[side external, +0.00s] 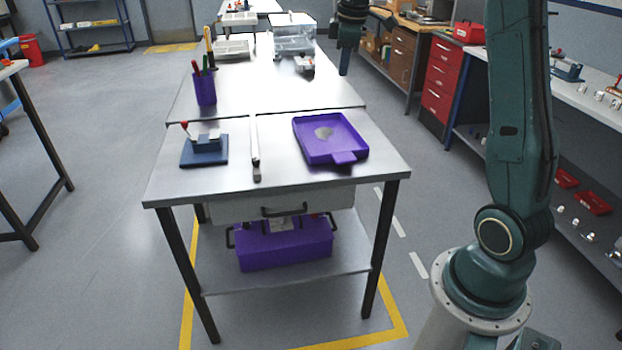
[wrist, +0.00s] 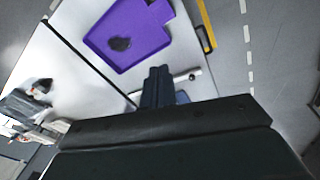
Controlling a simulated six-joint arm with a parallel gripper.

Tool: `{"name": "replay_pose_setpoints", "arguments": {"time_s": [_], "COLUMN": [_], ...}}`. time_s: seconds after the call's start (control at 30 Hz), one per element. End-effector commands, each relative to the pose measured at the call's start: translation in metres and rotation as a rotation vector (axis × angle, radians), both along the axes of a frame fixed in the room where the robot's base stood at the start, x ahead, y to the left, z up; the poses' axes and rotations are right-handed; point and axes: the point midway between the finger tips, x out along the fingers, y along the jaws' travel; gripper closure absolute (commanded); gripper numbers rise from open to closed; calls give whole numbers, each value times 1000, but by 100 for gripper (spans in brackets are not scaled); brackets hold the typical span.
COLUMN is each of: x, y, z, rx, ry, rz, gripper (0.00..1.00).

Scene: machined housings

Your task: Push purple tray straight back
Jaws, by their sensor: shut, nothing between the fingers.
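The purple tray (side external: 349,142) lies flat on the near right part of the metal table, its short tab pointing toward the near edge. A grey patch or flat piece shows on its floor; I cannot tell which. The tray also shows in the wrist view (wrist: 151,42), at the top, in front of my fingers. My gripper (side external: 344,73) is shut and empty, pointing down near the right edge of the table's far section. It is beyond the tray and apart from it. The closed fingers (wrist: 158,72) show in the wrist view too.
A slim pale bar (side external: 254,140) lies left of the tray. A blue fixture (side external: 204,158) with a red knob stands further left. A purple pen cup (side external: 205,90) and a clear box (side external: 294,42) stand further back. The table behind the tray is mostly clear.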

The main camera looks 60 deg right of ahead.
Motion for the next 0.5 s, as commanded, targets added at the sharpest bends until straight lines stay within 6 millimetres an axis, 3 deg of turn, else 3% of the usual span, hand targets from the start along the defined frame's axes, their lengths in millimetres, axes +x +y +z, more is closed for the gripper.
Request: {"name": "replay_pose_setpoints", "arguments": {"time_s": [0.23,0.5], "x": [19,24], "y": [-67,-137], "z": [-38,-88], "rx": [5,22], "ry": [62,120], "rz": [77,167], "gripper": [100,100]}}
